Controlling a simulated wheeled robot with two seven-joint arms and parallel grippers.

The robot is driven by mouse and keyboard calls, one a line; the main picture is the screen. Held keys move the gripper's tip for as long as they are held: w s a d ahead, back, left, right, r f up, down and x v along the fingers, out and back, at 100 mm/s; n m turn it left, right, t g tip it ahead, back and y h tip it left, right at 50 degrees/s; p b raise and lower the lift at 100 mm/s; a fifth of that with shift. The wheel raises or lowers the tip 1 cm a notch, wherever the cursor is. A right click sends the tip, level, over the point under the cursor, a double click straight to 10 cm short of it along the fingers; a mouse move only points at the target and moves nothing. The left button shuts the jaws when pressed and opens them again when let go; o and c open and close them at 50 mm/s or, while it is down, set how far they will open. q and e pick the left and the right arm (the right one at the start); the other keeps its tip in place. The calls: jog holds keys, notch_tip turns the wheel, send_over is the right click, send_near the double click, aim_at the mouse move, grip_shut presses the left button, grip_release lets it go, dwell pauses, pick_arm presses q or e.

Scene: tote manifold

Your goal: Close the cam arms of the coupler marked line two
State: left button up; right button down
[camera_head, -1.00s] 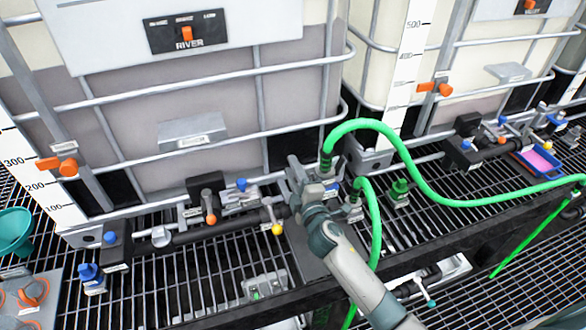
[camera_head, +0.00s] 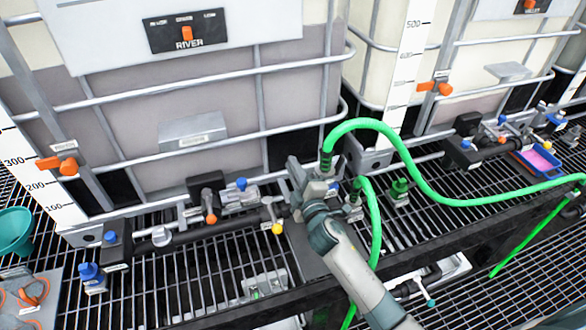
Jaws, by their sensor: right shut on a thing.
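My right gripper (camera_head: 308,178) is at the manifold in the middle of the view, its arm coming from the lower right. It is shut at the coupler (camera_head: 325,172) on the end of the thick green hose (camera_head: 372,124). The jaws cover most of that coupler, so its cam arms and any line marking cannot be made out. A second green hose (camera_head: 375,225) ends in another grey coupler (camera_head: 353,207) just right of the gripper. My left gripper is not in view.
A valve with an orange-tipped handle (camera_head: 210,218) and a yellow-tipped lever (camera_head: 277,228) stand left of the gripper. A green-capped fitting (camera_head: 399,190) stands to the right. The caged RIVER tote (camera_head: 230,100) rises behind. Open grating (camera_head: 180,280) lies in front.

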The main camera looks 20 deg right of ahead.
jog(key=shift+d+r+m+p, duration=0.35)
jog(key=shift+d+r+m, duration=0.15)
jog(key=shift+m, duration=1.25)
jog(key=shift+d+r+m+p, duration=0.35)
jog(key=shift+d+r+m, duration=0.15)
jog(key=shift+m, duration=1.3)
jog(key=shift+d+r+m+p, duration=0.4)
jog(key=shift+d+m, duration=0.1)
jog(key=shift+m, duration=1.25)
jog(key=c, duration=1.9)
grip_release()
jog(key=shift+o, duration=0.2)
